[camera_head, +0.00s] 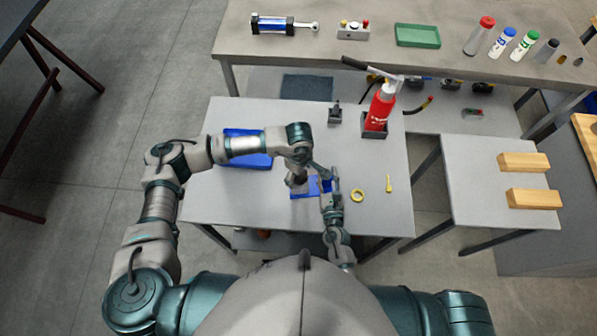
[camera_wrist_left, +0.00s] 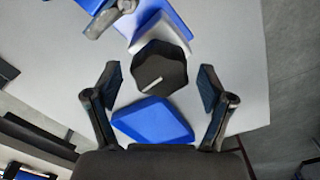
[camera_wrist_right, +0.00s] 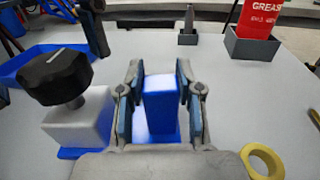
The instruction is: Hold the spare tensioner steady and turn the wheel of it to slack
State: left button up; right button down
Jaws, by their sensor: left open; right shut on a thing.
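The spare tensioner has a pale block body (camera_wrist_right: 82,122), a blue upright block (camera_wrist_right: 161,108) and a black faceted wheel (camera_wrist_right: 55,75) on a short stem. My right gripper (camera_wrist_right: 160,92) is shut on the blue block, with one finger on each side. My left gripper (camera_wrist_left: 160,84) is open, pointing down over the wheel (camera_wrist_left: 160,68). Its fingers stand on either side, apart from the wheel. A white line marks the wheel's top. In the head view, my left gripper (camera_head: 297,180) hides much of the tensioner, whose blue base (camera_head: 304,191) shows.
A blue tray (camera_head: 247,160) lies behind my left forearm. A yellow ring (camera_head: 357,195) and a small yellow part (camera_head: 388,184) lie right of my right gripper. A red grease bottle (camera_head: 379,107) stands in a holder at the back. The table's front left is clear.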

pick_arm(q)
notch_tip(320, 180, up, 12)
dwell(0.4)
jog(key=shift+f, duration=0.1)
jog(key=shift+w, duration=0.1)
pick_arm(e)
jog(key=c, duration=0.7)
grip_release()
